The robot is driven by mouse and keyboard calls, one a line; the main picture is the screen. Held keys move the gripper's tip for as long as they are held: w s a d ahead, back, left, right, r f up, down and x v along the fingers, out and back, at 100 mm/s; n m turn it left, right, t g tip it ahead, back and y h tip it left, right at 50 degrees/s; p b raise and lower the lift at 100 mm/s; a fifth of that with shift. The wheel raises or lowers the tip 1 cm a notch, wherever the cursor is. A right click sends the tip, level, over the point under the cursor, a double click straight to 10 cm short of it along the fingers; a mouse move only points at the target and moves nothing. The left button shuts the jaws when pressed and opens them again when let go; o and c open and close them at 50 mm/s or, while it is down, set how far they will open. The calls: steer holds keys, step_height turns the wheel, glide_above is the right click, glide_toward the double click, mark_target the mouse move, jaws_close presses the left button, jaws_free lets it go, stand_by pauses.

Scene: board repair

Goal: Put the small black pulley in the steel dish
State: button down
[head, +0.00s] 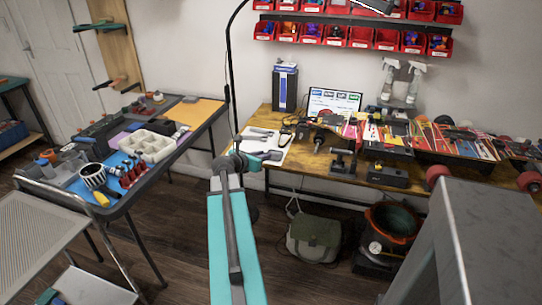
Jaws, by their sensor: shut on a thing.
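My teal and grey arm rises from the bottom middle of the head view and bends at a grey joint over the near left end of the wooden bench (262,117). My gripper (274,155) is small and far off at the end of the arm, by the bench's front edge. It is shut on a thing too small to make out. I cannot pick out the small black pulley for certain. I cannot pick out the steel dish among the small items on the bench or the left table.
The left table (133,196) holds a white compartment tray (147,147), a striped cup (93,176) and red-handled tools. Red bins (312,30) hang above the bench. A green bag (314,240) and a round pot (393,226) stand below. A grey cabinet (480,240) blocks the right front.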

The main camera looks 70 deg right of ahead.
steer(key=shift+s+d+f, duration=0.1)
steer(key=shift+d, duration=1.05)
steer(key=shift+s+d+f, duration=0.1)
steer(key=shift+d+f, duration=0.05)
steer(key=shift+d, duration=1.05)
steer(key=shift+s+d+f, duration=0.1)
steer(key=shift+d, duration=1.05)
steer(key=shift+d+p, duration=0.3)
steer(key=shift+d, duration=0.2)
steer(key=shift+d+f, duration=0.25)
steer(key=shift+s+a+f, duration=0.1)
steer(key=shift+f, duration=1.45)
steer(key=c, duration=1.9)
jaws_free()
steer(key=shift+f, duration=0.1)
